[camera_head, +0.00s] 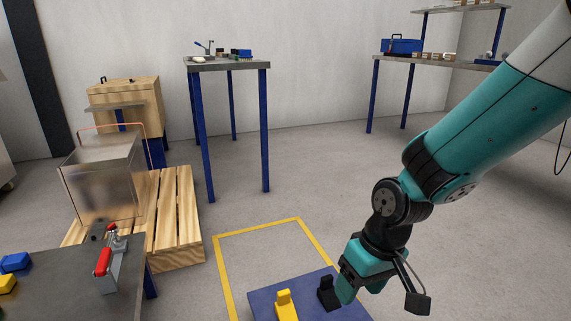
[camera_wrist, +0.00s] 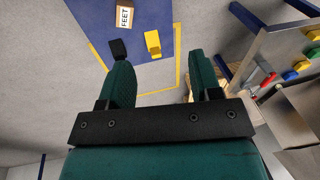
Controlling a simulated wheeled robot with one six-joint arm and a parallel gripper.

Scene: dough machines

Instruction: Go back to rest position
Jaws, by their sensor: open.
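My gripper (camera_head: 347,284) hangs over the floor at the lower right of the head view, at the end of my teal arm. In the wrist view my gripper (camera_wrist: 162,80) shows two teal fingers spread apart with nothing between them. Below and beyond it is a blue platform (camera_head: 262,299) with a yellow block (camera_head: 286,305) and a black block (camera_head: 327,293) on it.
A metal table (camera_head: 70,285) with a red-handled clamp (camera_head: 104,262) stands at lower left. Behind it are a metal bin (camera_head: 104,185) and a wooden pallet (camera_head: 178,225). A tall table (camera_head: 228,66) and a shelved bench (camera_head: 430,59) stand along the wall. Open floor lies between.

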